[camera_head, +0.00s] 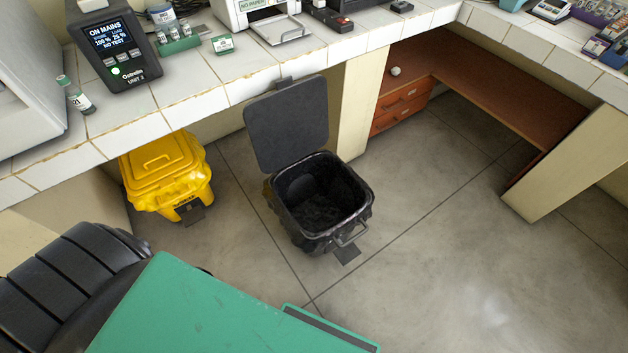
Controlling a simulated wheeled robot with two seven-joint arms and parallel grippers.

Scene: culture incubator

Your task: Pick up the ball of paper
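A small pale round thing (395,71), which looks like the ball of paper, sits on the brown wooden desk surface (447,78) below the white-tiled counter. It is above the drawers, near the left end of that surface. It is too small to make out its creases. Neither of my grippers is in view, so I cannot tell their distance from it.
A black lined bin (318,215) stands on the grey floor with its lid (287,124) raised. A yellow lidded bin (166,178) is left of it. The tiled counter (245,88) holds instruments. The floor (440,215) at right is clear.

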